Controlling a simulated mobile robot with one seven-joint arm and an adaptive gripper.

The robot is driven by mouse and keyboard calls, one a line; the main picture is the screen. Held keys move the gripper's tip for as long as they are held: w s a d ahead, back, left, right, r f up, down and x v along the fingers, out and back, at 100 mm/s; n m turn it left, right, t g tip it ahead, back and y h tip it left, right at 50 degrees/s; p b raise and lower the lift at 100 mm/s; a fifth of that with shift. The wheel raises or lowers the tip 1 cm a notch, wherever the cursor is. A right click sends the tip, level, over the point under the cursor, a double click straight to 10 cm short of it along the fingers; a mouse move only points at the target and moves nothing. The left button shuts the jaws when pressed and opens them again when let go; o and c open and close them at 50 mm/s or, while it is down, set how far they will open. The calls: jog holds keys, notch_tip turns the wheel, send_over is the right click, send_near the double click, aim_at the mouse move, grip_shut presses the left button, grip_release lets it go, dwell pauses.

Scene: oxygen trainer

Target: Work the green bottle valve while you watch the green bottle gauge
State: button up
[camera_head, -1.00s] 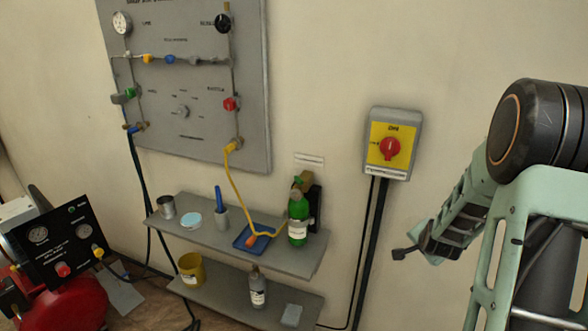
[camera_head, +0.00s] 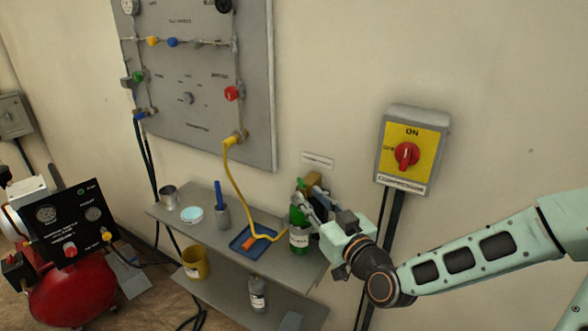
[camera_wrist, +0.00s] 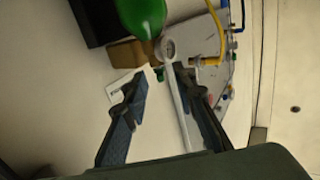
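The green bottle (camera_head: 298,222) stands upright at the right end of the upper shelf. Its top is partly hidden by my gripper (camera_head: 308,198), which is beside the bottle's neck. In the wrist view the bottle (camera_wrist: 140,14) enters from the top. A small round pale gauge (camera_wrist: 168,48) sits at its neck, too small to read. I cannot tell whether either finger touches the valve.
The upper shelf (camera_head: 180,226) also holds a blue tray (camera_head: 240,246), a blue-handled tool in a cup and a tin. A yellow hose (camera_head: 236,192) runs from the wall panel (camera_head: 185,125) to the tray. The yellow switch box (camera_head: 408,150) is above my arm. A red compressor (camera_head: 70,295) stands at left.

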jog(key=shift+w+a+r+t, duration=0.1)
jog(key=shift+r+t, duration=0.2)
jog(key=shift+r, duration=0.35)
jog(key=shift+w+a, duration=0.15)
jog(key=shift+w, duration=0.2)
jog(key=x, duration=1)
jog(key=shift+f, duration=0.1)
jog(key=shift+c, duration=0.2)
grip_shut()
